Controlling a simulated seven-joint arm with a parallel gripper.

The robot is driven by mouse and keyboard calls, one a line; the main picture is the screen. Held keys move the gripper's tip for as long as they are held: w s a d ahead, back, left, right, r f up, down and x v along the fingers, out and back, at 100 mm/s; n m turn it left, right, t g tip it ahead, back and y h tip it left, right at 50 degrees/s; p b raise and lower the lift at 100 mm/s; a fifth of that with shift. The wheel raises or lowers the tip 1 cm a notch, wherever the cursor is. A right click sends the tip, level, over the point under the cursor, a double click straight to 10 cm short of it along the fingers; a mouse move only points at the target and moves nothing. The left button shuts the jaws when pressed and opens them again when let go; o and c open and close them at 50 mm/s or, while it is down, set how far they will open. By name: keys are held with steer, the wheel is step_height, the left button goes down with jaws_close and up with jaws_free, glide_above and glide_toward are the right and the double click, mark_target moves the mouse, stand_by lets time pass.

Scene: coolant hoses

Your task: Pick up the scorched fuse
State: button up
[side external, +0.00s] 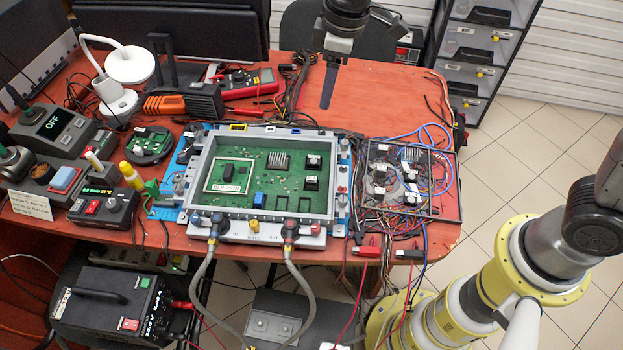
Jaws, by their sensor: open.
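My gripper (326,100) hangs down from the top centre, above the back of the red bench. Its flat dark finger shows side-on, with nothing seen held in it. It is behind and above the framed green circuit board (240,205), apart from it. I cannot pick out a scorched fuse; parts this small do not show burn marks clearly.
Two grey hoses (200,275) join the board frame's front edge. An open tray of tangled wires (410,190) stands right of it. A multimeter (250,83), a black-orange tool and cables crowd the back. A control box (103,207) stands left. Bare bench shows at back right.

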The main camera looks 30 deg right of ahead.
steer(key=n+g, duration=0.1)
steer(key=g, duration=0.1)
glide_above(310, 179)
step_height(310, 179, down, 9)
steer(key=shift+h, duration=0.3)
step_height(310, 179, down, 13)
steer(key=shift+f, duration=0.1)
jaws_close()
